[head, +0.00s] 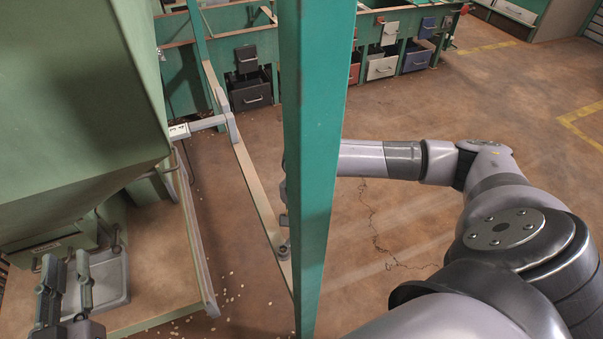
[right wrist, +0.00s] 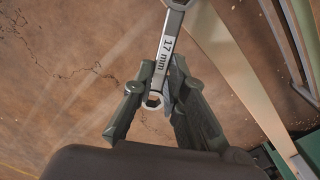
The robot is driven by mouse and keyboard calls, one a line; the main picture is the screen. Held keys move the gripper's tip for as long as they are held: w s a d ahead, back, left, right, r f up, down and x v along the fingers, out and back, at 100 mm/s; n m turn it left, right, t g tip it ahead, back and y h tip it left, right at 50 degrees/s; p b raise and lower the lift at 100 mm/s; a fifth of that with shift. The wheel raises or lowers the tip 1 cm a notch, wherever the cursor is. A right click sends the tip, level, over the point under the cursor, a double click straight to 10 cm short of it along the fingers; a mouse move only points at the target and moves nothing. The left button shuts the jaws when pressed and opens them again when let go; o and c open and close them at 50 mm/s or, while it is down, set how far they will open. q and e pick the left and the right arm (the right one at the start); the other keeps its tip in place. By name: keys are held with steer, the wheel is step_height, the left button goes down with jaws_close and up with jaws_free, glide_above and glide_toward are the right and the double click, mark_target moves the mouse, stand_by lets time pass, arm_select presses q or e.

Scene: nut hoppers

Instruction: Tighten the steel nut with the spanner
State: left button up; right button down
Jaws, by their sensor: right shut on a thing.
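The spanner (right wrist: 170,50) is a steel tool marked "17 mm", seen in the right wrist view. My right gripper (right wrist: 165,85) is shut on it near its ring end, and the shaft points up out of the top of that view. In the head view my right arm passes behind a green post, which hides most of the right gripper and the spanner. My left gripper (head: 65,270) is open and empty at the bottom left, above a grey tray. I cannot make out the steel nut in either view.
The green post (head: 314,150) stands upright in front of my right arm. A big green hopper (head: 80,100) fills the left. A long rail (head: 255,185) runs beside the post, with a grey bar (head: 208,123) reaching it. Nuts lie scattered on the floor. The floor at right is open.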

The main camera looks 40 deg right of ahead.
arm_select(q)
steer(key=shift+f, duration=0.15)
arm_select(e)
steer(key=shift+r, duration=0.15)
arm_select(q)
steer(key=shift+s+a+f+g+y, duration=0.1)
steer(key=shift+f+g+y, duration=0.25)
steer(key=shift+f, duration=0.45)
arm_select(e)
steer(key=shift+r, duration=0.25)
arm_select(q)
steer(key=shift+a+f+g+p, duration=0.15)
steer(key=shift+f+g+p, duration=0.2)
steer(key=shift+f, duration=0.1)
arm_select(e)
steer(key=shift+r, duration=0.2)
arm_select(q)
steer(key=shift+f, duration=0.25)
arm_select(e)
steer(key=shift+r, duration=0.1)
